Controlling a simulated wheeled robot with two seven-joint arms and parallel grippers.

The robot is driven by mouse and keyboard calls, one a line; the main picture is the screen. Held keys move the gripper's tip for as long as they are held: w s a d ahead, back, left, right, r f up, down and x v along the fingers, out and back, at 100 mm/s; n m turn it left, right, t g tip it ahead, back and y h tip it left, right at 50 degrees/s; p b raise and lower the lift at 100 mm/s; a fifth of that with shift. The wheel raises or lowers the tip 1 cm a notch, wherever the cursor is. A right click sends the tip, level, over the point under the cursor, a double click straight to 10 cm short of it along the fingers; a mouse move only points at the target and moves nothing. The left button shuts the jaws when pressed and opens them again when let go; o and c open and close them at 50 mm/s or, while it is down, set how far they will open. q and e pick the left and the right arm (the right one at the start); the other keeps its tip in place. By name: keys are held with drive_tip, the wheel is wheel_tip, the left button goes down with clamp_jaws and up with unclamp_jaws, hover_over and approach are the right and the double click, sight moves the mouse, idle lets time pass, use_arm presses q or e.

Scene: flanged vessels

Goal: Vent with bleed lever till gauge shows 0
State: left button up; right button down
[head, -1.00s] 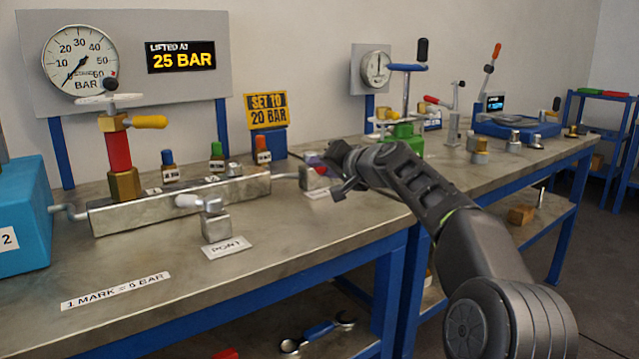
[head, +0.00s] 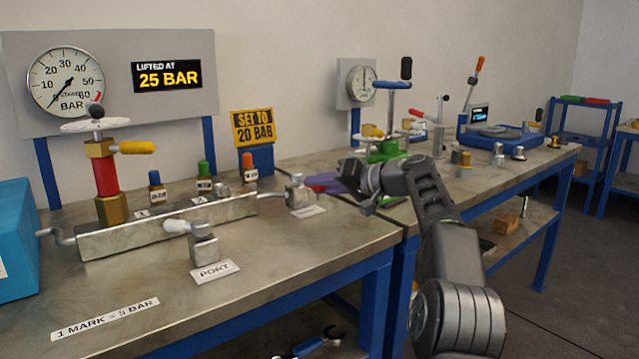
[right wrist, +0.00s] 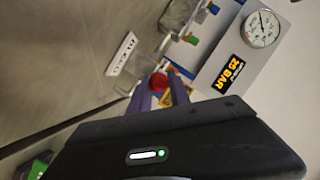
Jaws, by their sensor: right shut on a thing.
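The wall gauge (head: 66,82), white with a black needle, stands upper left in the head view. Its needle points lower left, at or near 0. It also shows small in the right wrist view (right wrist: 262,28), too small to read. A metal bleed block (head: 299,193) sits past the right end of the manifold bar (head: 170,226). My right gripper (head: 325,183), with purple fingers, is just right of this block. In the right wrist view its fingers (right wrist: 160,88) are shut on a red knob (right wrist: 158,82), seemingly the bleed lever's end. My left gripper is out of view.
A port block (head: 204,245) with a pale-handled lever stands in front of the bar. A red valve column (head: 105,177) with yellow handle rises at its left. A green-based press (head: 388,150) stands behind my right gripper.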

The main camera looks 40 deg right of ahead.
drive_tip(key=c, duration=1.2)
unclamp_jaws()
drive_tip(key=shift+d, duration=0.1)
drive_tip(key=v, duration=0.7)
drive_tip(key=shift+s, duration=0.35)
drive_tip(key=shift+d, duration=0.1)
